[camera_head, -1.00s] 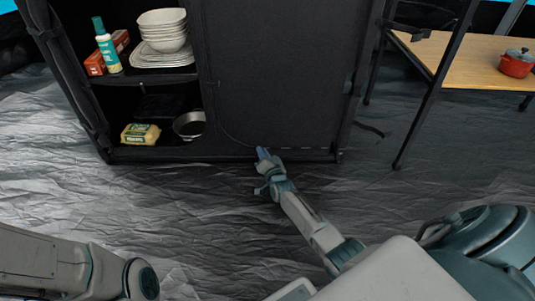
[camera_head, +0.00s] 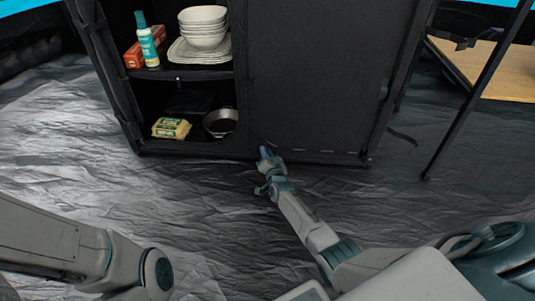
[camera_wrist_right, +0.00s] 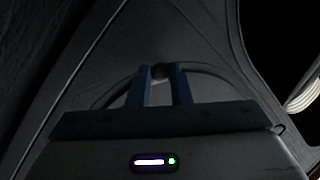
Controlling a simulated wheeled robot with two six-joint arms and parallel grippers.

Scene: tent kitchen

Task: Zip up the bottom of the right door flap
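The right door flap (camera_head: 312,80) is a dark fabric panel that covers the right half of the black cabinet. A thin pale dashed line, the bottom zip (camera_head: 315,152), runs along its lower edge to the right of my right gripper. My right gripper (camera_head: 265,154) is at the flap's lower left corner.
The open left half of the cabinet holds stacked bowls (camera_head: 203,25), a bottle (camera_head: 148,45), a yellow package (camera_head: 171,128) and a metal pan (camera_head: 221,122). A wooden table (camera_head: 500,73) stands at right. Crinkled grey ground (camera_head: 210,205) in front is clear.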

